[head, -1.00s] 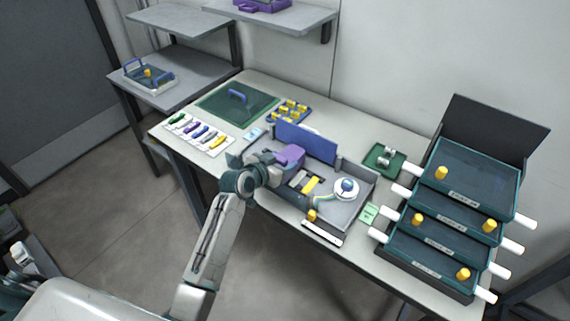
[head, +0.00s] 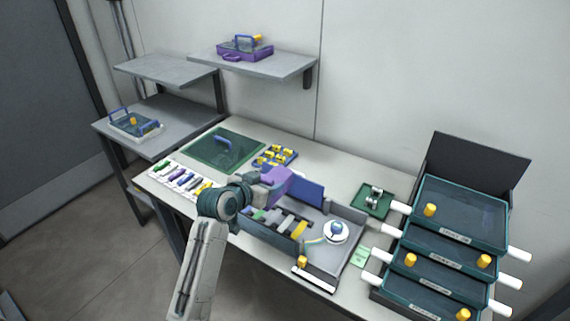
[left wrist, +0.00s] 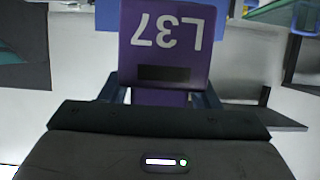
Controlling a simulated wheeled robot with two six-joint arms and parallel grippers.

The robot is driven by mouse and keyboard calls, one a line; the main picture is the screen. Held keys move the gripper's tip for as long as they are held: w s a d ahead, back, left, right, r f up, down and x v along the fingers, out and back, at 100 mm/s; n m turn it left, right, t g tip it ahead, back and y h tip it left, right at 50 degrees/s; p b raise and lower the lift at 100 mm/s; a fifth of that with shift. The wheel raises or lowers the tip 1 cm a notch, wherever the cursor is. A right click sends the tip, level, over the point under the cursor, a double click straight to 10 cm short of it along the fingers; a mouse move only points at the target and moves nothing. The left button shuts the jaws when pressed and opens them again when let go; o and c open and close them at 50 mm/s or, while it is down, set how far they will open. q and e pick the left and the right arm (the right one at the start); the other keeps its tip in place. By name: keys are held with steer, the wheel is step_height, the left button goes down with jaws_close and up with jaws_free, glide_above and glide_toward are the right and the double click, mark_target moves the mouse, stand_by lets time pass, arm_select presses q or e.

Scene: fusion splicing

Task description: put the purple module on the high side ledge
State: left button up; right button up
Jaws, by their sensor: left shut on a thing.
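My left gripper (head: 258,188) is shut on the purple module (head: 277,181), which it holds above the left part of the grey open tray (head: 345,250) on the workbench. In the left wrist view the module (left wrist: 167,45) fills the top middle, with the white marking "L37" upside down, between the finger parts (left wrist: 165,97). The upper grey side ledge (head: 165,68) is at the upper left in the head view, and its top is bare. The module is apart from it, lower and to the right. My right gripper is not in view.
A wall shelf (head: 290,66) right of the ledge bears a purple case (head: 245,50). A lower side table (head: 175,112) holds a blue-handled box (head: 135,124). A green mat (head: 200,150) and yellow parts (head: 276,155) lie behind the gripper. Stacked dark drawers (head: 460,215) stand at right.

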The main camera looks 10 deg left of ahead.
arm_select(q)
steer(key=shift+r, duration=0.3)
steer(key=shift+s+d, duration=0.15)
steer(key=shift+s, duration=0.25)
steer(key=s+a+r+n+t+y, duration=0.1)
steer(key=s+n+y, duration=0.3)
steer(key=s, duration=0.6)
steer(key=shift+s+a+r+y, duration=0.3)
steer(key=shift+s+a, duration=0.05)
steer(key=shift+s, duration=0.05)
